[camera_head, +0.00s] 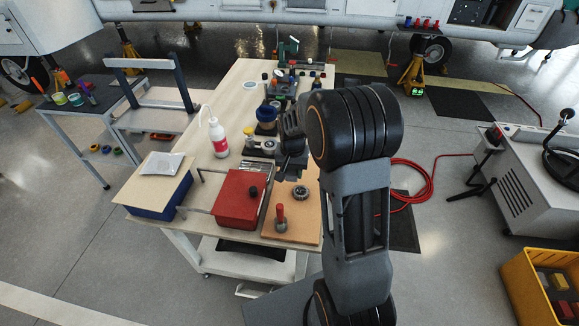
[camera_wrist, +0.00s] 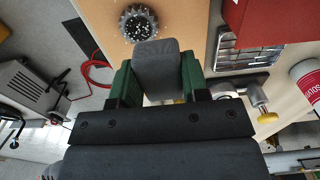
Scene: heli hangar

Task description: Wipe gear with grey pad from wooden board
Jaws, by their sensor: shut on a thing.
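The dark gear (camera_head: 301,192) lies flat on the wooden board (camera_head: 300,232) near the table's front right. In the wrist view the gear (camera_wrist: 138,22) is at the top left, with small light specks on its face. My gripper (camera_wrist: 157,75) has green fingers shut on the grey pad (camera_wrist: 158,62). In the head view my gripper (camera_head: 290,168) is beyond the gear, and my arm hides part of the table.
A red-handled tool (camera_head: 281,217) stands on the board. A white bottle (camera_head: 217,136) and a blue box (camera_head: 163,190) stand further left. Several fixtures line the table's far part.

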